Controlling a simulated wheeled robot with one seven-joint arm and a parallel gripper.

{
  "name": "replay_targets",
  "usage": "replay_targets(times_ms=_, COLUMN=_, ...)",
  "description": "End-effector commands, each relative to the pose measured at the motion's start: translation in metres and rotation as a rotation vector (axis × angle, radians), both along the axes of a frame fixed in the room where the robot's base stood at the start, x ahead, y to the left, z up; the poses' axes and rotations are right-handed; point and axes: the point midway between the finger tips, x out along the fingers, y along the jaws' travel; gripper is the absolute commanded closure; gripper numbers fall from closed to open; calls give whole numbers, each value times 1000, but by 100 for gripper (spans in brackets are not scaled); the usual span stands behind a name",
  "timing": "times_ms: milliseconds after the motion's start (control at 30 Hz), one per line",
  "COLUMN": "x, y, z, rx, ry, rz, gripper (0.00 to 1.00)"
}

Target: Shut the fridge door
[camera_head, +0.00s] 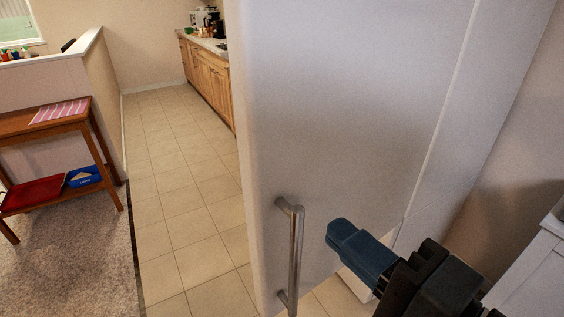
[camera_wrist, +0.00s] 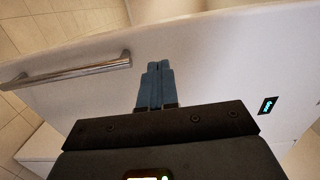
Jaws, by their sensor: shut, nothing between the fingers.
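The fridge door (camera_head: 340,110) is a large pale grey panel filling the middle of the head view, with its handle side to the left. A vertical metal bar handle (camera_head: 296,255) is on its lower left; the handle also shows at the left of the wrist view (camera_wrist: 70,70). My gripper (camera_head: 338,232) has its blue fingers together and empty, to the right of the handle. In the wrist view the fingertips (camera_wrist: 158,66) point at the door's face (camera_wrist: 215,65). I cannot tell whether they touch it. The fridge's inside is hidden.
Tiled floor (camera_head: 180,180) is clear left of the door. A wooden side table (camera_head: 60,122) stands on carpet at the left. Wooden cabinets (camera_head: 205,75) line the back. A white cabinet (camera_head: 535,270) is at the lower right. A small lit display (camera_wrist: 268,105) shows in the wrist view.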

Motion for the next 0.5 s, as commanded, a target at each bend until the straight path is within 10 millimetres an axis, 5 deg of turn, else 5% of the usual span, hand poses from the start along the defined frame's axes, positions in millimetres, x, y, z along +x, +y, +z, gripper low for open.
replay_targets(times_ms=500, x=28, y=25, z=-5, rx=1, ry=-6, rz=6, gripper=100)
